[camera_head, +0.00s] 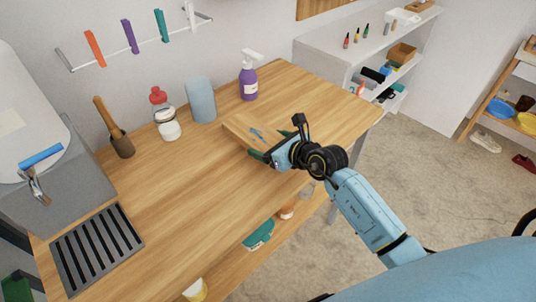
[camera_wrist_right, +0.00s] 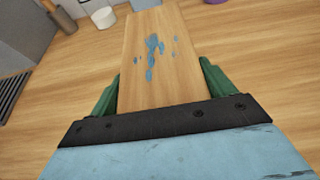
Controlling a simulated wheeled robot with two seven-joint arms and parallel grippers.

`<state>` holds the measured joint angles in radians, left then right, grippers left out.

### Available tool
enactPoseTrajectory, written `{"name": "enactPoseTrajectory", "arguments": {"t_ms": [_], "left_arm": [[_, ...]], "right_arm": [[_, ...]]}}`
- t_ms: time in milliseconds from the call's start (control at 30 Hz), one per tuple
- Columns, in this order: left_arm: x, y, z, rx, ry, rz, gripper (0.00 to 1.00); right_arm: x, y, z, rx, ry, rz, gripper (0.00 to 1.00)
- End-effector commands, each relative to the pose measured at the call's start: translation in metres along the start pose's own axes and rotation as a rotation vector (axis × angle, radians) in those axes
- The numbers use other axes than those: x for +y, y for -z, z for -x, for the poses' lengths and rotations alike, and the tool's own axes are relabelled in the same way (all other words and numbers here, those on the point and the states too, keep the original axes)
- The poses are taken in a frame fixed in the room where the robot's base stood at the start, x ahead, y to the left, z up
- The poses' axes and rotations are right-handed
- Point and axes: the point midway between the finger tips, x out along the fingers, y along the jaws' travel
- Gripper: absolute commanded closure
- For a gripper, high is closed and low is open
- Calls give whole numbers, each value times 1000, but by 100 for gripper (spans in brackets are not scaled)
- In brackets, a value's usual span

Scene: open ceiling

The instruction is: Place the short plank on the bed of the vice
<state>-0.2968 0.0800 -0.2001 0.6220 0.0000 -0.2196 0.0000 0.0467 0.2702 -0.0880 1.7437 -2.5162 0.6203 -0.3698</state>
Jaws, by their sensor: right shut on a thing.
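The short plank (camera_head: 238,125) is light wood with blue paint stains. It lies at or just above the worktop near the front edge; I cannot tell if it touches. My right gripper (camera_head: 270,145) is shut on its near end, with one green finger on each side. In the right wrist view the plank (camera_wrist_right: 150,60) runs straight out between the fingers. No vice can be made out clearly in either view. My left gripper does not show.
The wooden worktop (camera_head: 185,185) is mostly clear. A slatted dark rack (camera_head: 95,248) lies at front left.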

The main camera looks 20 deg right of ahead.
Motion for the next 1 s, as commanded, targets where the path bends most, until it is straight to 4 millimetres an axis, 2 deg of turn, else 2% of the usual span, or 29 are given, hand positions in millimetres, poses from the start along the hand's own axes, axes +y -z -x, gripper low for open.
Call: {"name": "enactPoseTrajectory", "arguments": {"t_ms": [133, 300, 700, 733, 867, 1000], "left_arm": [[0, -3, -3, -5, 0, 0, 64], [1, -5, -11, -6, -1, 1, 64], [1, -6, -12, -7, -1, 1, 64], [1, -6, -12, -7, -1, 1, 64], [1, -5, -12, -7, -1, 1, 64], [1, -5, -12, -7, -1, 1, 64]], "right_arm": [[-1, 10, -4, -1, 1, 1, 49], [0, 34, -14, 0, 1, 1, 49], [0, 38, -16, -3, 0, 1, 49], [0, 39, -16, 0, 0, 1, 16], [0, 39, -16, 0, 0, 0, 0], [0, 39, -16, 0, 0, 0, 0]]}}
